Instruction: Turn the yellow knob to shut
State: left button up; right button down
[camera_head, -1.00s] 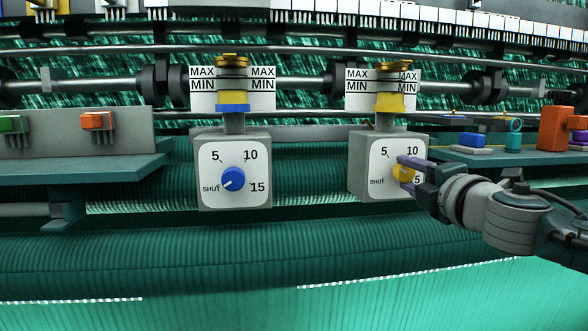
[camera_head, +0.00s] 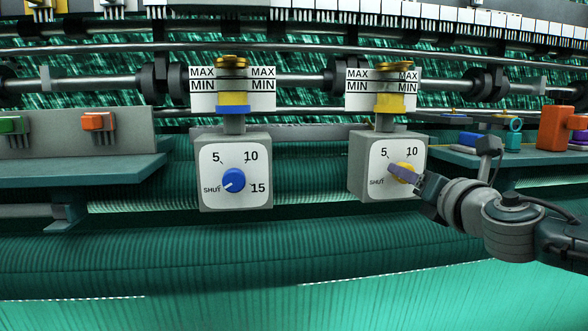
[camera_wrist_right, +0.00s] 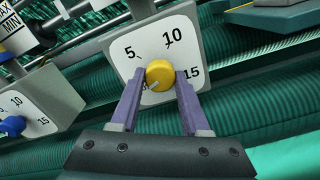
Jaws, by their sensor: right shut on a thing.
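The yellow knob (camera_head: 403,168) is on the white dial face of the right grey box (camera_head: 357,172), marked SHUT, 5, 10 and 15. My right gripper (camera_head: 404,177) reaches in from the right, and its purple fingers partly hide the knob and the 15. In the right wrist view the fingers (camera_wrist_right: 160,80) are shut on the yellow knob (camera_wrist_right: 158,68), one on each side. There the knob's pale pointer mark points down-left, toward the partly hidden SHUT label. My left gripper is not in view.
A blue knob (camera_head: 233,181) on a similar box to the left points at SHUT. Side shelves (camera_head: 90,170) hold coloured blocks. Rails and rollers run behind the boxes. Green netting (camera_head: 250,300) spreads below, with open room in front.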

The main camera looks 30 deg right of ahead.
jog(key=shift+n, duration=1)
jog(key=shift+c, duration=1.9)
grip_release()
